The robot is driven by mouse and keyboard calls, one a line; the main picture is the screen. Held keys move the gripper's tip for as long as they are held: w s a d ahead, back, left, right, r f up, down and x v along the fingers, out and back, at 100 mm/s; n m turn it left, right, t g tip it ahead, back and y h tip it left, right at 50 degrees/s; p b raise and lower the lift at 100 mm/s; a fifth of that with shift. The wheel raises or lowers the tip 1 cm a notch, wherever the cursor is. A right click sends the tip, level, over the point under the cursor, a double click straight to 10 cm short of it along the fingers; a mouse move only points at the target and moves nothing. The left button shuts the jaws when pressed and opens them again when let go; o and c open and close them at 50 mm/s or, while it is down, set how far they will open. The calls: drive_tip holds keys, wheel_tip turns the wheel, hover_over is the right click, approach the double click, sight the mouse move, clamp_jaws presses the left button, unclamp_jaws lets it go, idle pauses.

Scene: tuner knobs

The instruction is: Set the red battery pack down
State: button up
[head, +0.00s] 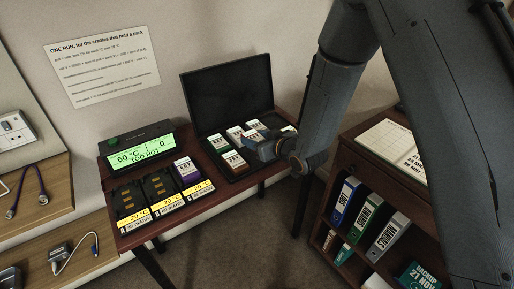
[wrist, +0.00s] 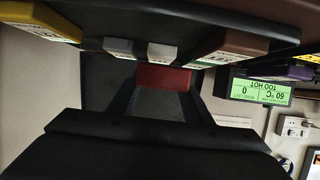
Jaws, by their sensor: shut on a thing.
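The red battery pack (wrist: 163,78) shows in the wrist view between the two fingers of my gripper (wrist: 163,92), which is shut on it. In the head view my gripper (head: 262,147) is at the right part of the open black case (head: 226,88), among the packs. There the red pack is mostly hidden by the gripper, and I cannot tell whether it touches the case floor. Several other packs with white labels stand in the case, including a brown one (head: 235,160) at the front. Other packs also border the gripper in the wrist view.
Left of the case, a charger display (head: 143,156) reads 60 °C, 0, TOO HOT. Below it are three cradles labelled 20 °C: the left (head: 130,200) and middle (head: 160,188) are empty, the right holds a purple pack (head: 187,171). A binder shelf (head: 345,150) stands right.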

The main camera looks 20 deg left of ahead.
drive_tip(key=shift+f+p, duration=0.35)
drive_tip(key=shift+f, duration=2.25)
drive_tip(key=shift+f, duration=0.15)
drive_tip(key=o, duration=1)
